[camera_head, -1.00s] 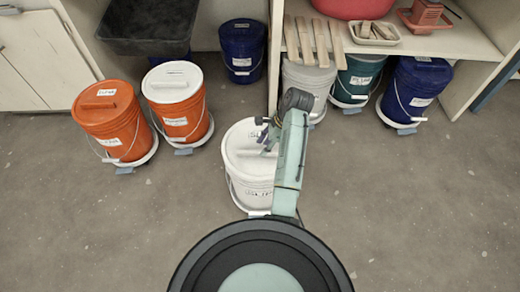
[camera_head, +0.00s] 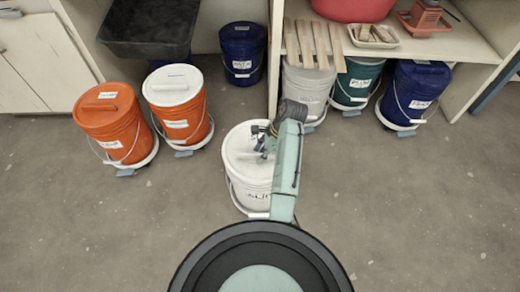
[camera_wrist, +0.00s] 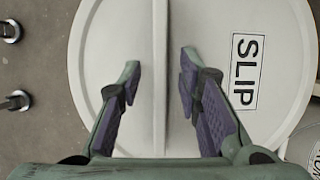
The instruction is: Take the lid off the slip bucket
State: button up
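The slip bucket (camera_head: 248,192) is white and stands on the floor in the middle of the head view, with its lid on. The white lid (camera_head: 239,146) has a raised bar handle; in the wrist view the lid (camera_wrist: 215,30) fills most of the picture, with a label reading SLIP. My gripper (camera_head: 262,153) is over the lid, partly hidden by my arm. In the wrist view my gripper (camera_wrist: 160,62) is open, with one finger on each side of the handle (camera_wrist: 160,25). There is a gap between the handle and each finger. I cannot tell how high the fingertips are above the lid.
Two orange buckets stand at left, one with an orange lid (camera_head: 98,105) and one with a white lid (camera_head: 172,85). Blue (camera_head: 242,50), grey (camera_head: 305,88), green (camera_head: 358,80) and dark blue (camera_head: 414,90) buckets stand behind. The floor (camera_head: 420,200) at right is clear.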

grip_shut()
jog(key=shift+f, duration=0.1)
dwell(0.6)
